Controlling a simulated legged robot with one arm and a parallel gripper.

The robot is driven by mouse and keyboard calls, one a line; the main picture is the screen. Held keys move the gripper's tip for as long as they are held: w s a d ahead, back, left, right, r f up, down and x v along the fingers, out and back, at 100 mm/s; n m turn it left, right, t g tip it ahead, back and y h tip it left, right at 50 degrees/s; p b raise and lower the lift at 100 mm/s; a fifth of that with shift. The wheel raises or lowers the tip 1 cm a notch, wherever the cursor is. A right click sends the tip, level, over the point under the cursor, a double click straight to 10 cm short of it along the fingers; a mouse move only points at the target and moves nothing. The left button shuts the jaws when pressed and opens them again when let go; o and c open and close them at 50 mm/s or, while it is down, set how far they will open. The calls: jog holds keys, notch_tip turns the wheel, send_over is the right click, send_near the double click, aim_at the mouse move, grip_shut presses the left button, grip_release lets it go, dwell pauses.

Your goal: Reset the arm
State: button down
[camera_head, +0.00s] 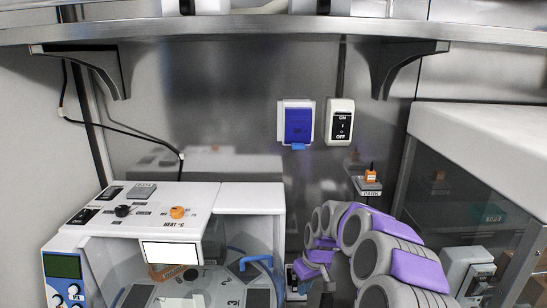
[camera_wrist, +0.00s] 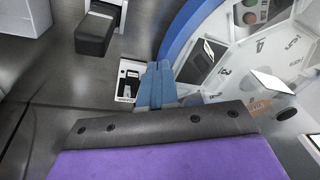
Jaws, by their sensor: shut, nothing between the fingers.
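My gripper (camera_wrist: 155,82) shows in the wrist view as two blue fingers side by side. They are shut with nothing between them. A grey and purple part of my own wrist fills the bottom of that view. In the head view my grey and purple arm (camera_head: 385,255) reaches in from the lower right, bent beside the white lab machine (camera_head: 245,197). The fingers cannot be made out clearly there.
In the wrist view a white switch box (camera_wrist: 128,78) lies close left of the fingers, and the machine's round numbered tray (camera_wrist: 255,62) is to the right. A glass-sided cabinet (camera_head: 480,185) stands right of my arm. A shelf (camera_head: 240,28) runs overhead.

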jog(key=s+r+m+g, duration=0.1)
jog(key=s+r, duration=0.4)
jog(key=s, duration=0.5)
jog(key=s+r, duration=0.6)
jog(key=s, duration=0.5)
jog(key=s+d+m+h, duration=0.1)
jog(key=s+d+m, duration=0.1)
jog(key=s, duration=0.9)
jog(key=s+d+f+m+g+h, duration=0.1)
jog(key=s+d+m, duration=0.1)
jog(key=s, duration=0.9)
jog(key=shift+s+d+m+g, duration=0.2)
jog(key=shift+d+m+g, duration=0.15)
jog(key=shift+d, duration=0.45)
